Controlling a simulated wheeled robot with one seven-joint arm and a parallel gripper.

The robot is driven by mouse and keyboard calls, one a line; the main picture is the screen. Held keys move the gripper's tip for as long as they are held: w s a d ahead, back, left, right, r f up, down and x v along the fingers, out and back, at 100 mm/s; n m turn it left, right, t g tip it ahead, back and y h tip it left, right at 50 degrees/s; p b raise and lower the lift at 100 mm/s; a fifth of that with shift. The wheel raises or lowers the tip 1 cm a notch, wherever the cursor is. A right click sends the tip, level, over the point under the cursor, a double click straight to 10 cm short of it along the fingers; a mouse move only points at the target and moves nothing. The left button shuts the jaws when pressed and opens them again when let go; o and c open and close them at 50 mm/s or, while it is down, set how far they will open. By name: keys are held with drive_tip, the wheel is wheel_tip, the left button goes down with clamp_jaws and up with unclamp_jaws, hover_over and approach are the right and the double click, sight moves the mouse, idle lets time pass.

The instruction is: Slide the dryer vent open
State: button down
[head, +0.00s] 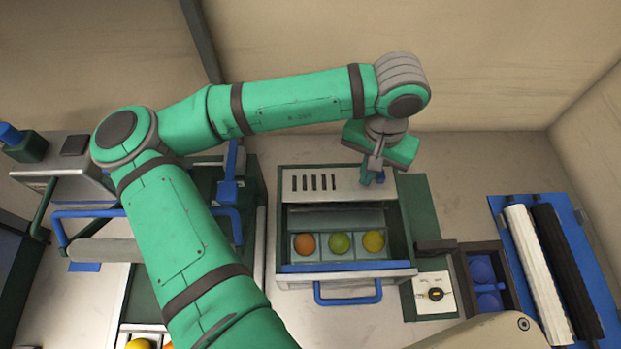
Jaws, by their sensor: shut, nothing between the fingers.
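The dryer (345,279) is a grey and green box in the middle of the head view, with a blue bar handle (348,299) at its front. Its pale top plate has a row of dark vent slots (315,183) at the left. A small blue tab (369,179) shows at the right part of this plate. My gripper (375,174) is shut and empty over the right part of the plate, right beside the blue tab. I cannot tell whether it touches the tab. Part of the plate's back right is hidden by my gripper.
An orange (306,244), a green fruit (340,243) and a yellow fruit (374,241) sit in the dryer's open bay. A wall rises behind.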

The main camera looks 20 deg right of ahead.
drive_tip(key=shift+s+d, duration=0.1)
drive_tip(key=shift+d, duration=0.25)
wheel_tip(320, 180, up, 7)
drive_tip(key=a, duration=0.1)
idle(0.7)
drive_tip(key=shift+w, duration=0.25)
